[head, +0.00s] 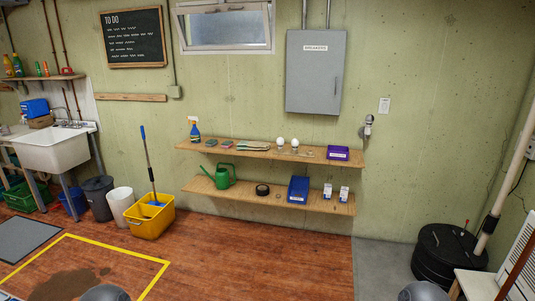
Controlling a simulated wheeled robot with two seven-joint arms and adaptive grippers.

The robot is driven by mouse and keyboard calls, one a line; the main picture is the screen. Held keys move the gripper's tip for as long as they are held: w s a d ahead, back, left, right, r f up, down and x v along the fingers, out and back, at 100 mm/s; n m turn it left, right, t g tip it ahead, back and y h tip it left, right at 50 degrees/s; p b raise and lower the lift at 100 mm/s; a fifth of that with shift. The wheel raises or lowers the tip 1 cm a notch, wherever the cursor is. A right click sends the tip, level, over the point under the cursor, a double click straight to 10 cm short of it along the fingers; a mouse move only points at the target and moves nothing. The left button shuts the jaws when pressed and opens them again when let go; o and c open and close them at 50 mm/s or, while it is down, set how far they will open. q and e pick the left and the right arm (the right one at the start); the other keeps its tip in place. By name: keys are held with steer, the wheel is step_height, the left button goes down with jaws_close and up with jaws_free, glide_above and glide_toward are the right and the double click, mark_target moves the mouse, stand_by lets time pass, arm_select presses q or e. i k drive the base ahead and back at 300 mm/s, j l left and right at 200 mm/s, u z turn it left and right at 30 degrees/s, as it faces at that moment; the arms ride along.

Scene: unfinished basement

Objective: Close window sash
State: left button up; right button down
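The window (226,47) is high on the green concrete wall, at the top of the head view left of the grey breaker box. It has a white frame and a pale, frosted-looking pane (228,27). The sash looks tilted away from its frame, with a slanted white edge near the top of the picture. Its exact opening angle is hard to tell. Neither gripper shows. Only two rounded grey parts, likely of my arms, show at the bottom edge.
Below the window, two wooden shelves (215,150) stick out from the wall with bottles, a green watering can (222,177) and boxes. A yellow mop bucket (150,218) and bins stand at left. A black barrel (446,255) stands at right. The central wooden floor (250,260) is clear.

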mark_target(263, 6)
steer(key=i+l, duration=0.1)
steer(key=i, duration=0.4)
steer(key=i+u, duration=0.15)
steer(key=i, duration=0.3)
steer(key=i+l, duration=0.2)
steer(key=i, duration=0.3)
steer(key=i+l+u, duration=0.15)
steer(key=i, duration=0.35)
steer(key=i+j+u, duration=0.2)
steer(key=i+u, duration=0.15)
steer(key=i, duration=0.65)
steer(key=i+l+u, duration=0.1)
steer(key=i+u, duration=0.2)
steer(key=i, duration=0.75)
